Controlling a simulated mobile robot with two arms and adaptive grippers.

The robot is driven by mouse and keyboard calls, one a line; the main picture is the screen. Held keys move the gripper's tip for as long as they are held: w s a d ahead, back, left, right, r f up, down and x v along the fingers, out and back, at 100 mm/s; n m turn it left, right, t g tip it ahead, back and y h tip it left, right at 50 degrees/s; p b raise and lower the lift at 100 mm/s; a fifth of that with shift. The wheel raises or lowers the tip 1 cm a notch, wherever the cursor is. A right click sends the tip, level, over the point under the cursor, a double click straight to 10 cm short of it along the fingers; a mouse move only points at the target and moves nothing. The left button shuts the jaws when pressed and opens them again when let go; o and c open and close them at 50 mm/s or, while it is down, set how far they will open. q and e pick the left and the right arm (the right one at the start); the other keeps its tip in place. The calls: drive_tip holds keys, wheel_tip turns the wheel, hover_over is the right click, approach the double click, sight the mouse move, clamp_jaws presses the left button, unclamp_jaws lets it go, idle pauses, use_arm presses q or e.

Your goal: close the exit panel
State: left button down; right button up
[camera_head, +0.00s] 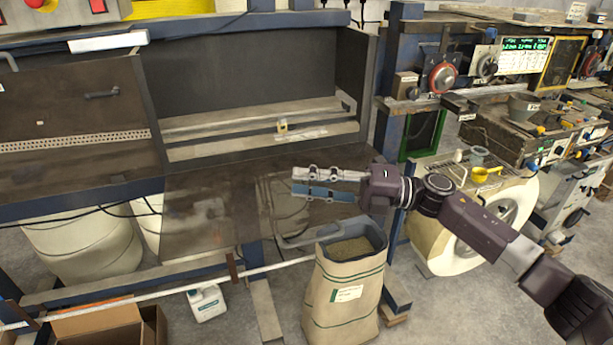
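The exit panel (215,215) appears to be the dark, glossy flap folded out below the wide opening in the machine's front. It lies open, sloping out toward me. A grey bar handle (318,233) shows near its front right corner, just above the paper sack. My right gripper (310,183) reaches in from the right over the right part of the panel, fingers pointing left. Its two fingers look apart, with nothing seen between them. I cannot tell how high it is above the panel. My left gripper is not in view.
The open compartment (250,65) with pale rails lies behind the panel. A filled paper sack (345,292) stands below the panel's right edge. A white jug (206,302) and a cardboard box (95,325) are on the floor. A control bench (495,125) stands at the right.

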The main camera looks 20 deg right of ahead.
drive_tip(key=shift+d, duration=0.1)
drive_tip(key=shift+c, duration=0.2)
clamp_jaws()
idle(0.5)
